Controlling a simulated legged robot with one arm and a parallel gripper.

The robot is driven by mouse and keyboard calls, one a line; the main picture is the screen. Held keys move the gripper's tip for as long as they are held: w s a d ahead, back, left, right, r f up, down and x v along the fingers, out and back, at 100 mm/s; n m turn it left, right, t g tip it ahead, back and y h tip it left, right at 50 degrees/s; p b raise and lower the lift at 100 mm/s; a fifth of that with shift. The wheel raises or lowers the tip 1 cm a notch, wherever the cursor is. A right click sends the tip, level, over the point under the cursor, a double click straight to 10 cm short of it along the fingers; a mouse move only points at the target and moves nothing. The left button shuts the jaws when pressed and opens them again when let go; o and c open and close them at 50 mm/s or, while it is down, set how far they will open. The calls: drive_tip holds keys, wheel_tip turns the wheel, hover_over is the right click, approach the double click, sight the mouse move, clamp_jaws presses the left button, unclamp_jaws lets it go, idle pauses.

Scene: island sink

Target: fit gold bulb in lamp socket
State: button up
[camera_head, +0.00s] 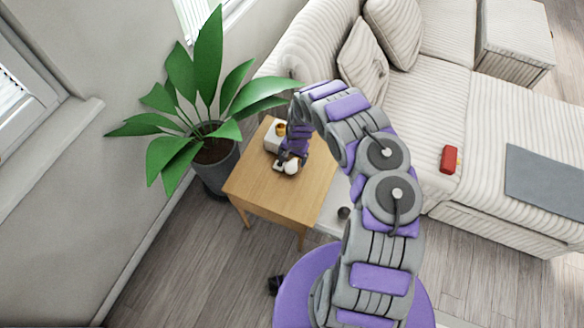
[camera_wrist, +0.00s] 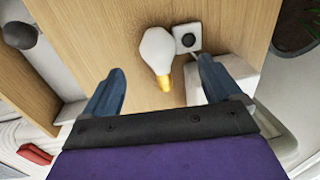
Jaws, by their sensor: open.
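A white bulb with a gold base (camera_wrist: 160,52) lies on the wooden side table; it also shows in the head view (camera_head: 291,169). A small white square piece with a dark round opening (camera_wrist: 187,38) sits right beside it, perhaps the socket. My gripper (camera_wrist: 161,66) is open, its two blue fingers on either side of the bulb and apart from it; in the head view my gripper (camera_head: 290,158) is over the table. A small gold thing (camera_head: 281,128) sits at a white box near the table's back; I cannot tell whether it is a bulb.
The side table (camera_head: 247,185) has bare room at its front and left. A potted plant (camera_head: 213,150) with broad leaves stands close on the left. The white box (camera_head: 271,138) is near my gripper. A sofa (camera_head: 430,110) with a red object (camera_head: 450,159) is to the right.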

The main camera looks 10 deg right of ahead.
sight(292, 165)
drive_tip(key=f+b, duration=0.1)
drive_tip(key=f, duration=0.1)
drive_tip(key=f+b, duration=0.1)
drive_tip(key=f, duration=0.5)
drive_tip(key=shift+w+a+b, duration=0.1)
drive_tip(key=shift+w+b, duration=0.2)
drive_tip(key=shift+b, duration=0.1)
drive_tip(key=shift+r, duration=0.1)
drive_tip(key=shift+c, duration=0.2)
drive_tip(key=c, duration=1.2)
drive_tip(key=shift+r, duration=0.15)
